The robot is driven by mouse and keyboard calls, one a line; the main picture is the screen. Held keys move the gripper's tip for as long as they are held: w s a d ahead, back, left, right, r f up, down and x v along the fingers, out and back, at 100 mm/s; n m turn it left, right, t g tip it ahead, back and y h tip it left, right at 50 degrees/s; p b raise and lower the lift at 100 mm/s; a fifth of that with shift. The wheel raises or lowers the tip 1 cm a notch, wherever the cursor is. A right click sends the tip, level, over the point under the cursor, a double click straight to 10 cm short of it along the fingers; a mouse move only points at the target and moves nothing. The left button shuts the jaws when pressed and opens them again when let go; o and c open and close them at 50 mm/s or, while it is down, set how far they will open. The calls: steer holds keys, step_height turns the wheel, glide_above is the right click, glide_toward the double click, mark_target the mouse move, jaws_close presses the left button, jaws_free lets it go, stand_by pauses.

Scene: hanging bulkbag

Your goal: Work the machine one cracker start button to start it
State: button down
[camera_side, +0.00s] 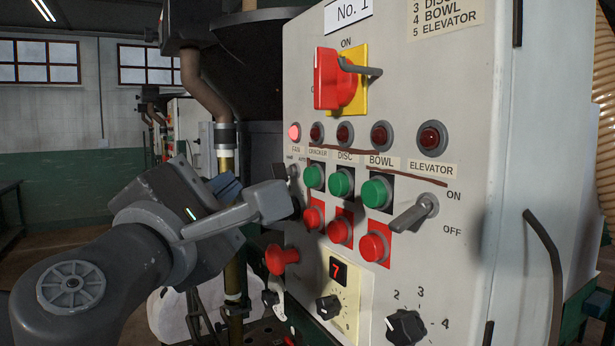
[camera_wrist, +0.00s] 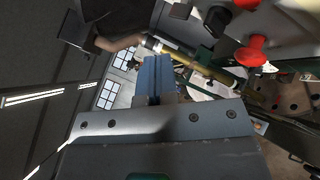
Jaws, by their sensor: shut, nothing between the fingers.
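The machine one panel fills the right of the side view. The green cracker start button (camera_side: 313,177) sits below the cracker label, above a red button (camera_side: 313,218). The cracker lamp (camera_side: 317,133) above it looks dark. My gripper (camera_side: 226,186) is left of the panel, apart from the button, its blue fingers pointing away from the side camera. In the wrist view my gripper (camera_wrist: 154,70) is shut and empty. The green button does not show in the wrist view.
The fan lamp (camera_side: 294,132) glows pink. Green disc (camera_side: 341,182) and bowl (camera_side: 376,192) buttons sit close by. A red mushroom knob (camera_side: 282,260) sticks out low on the panel's left. A yellow pole (camera_side: 228,275) stands behind my gripper. Levers and a selector knob (camera_side: 405,328) also protrude.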

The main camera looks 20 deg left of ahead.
steer(key=w+d, duration=0.4)
steer(key=shift+w+d, duration=0.2)
steer(key=shift+w, duration=0.05)
stand_by(2.0)
steer(key=shift+w+d, duration=0.25)
steer(key=shift+d, duration=0.1)
steer(key=shift+w+d, duration=0.3)
stand_by(0.8)
steer(key=shift+a, duration=0.1)
steer(key=shift+s+a, duration=0.5)
steer(key=shift+s, duration=0.1)
steer(key=shift+a, duration=0.1)
steer(key=s+a, duration=0.3)
steer(key=shift+s+a, duration=0.2)
steer(key=shift+s, duration=0.1)
stand_by(0.3)
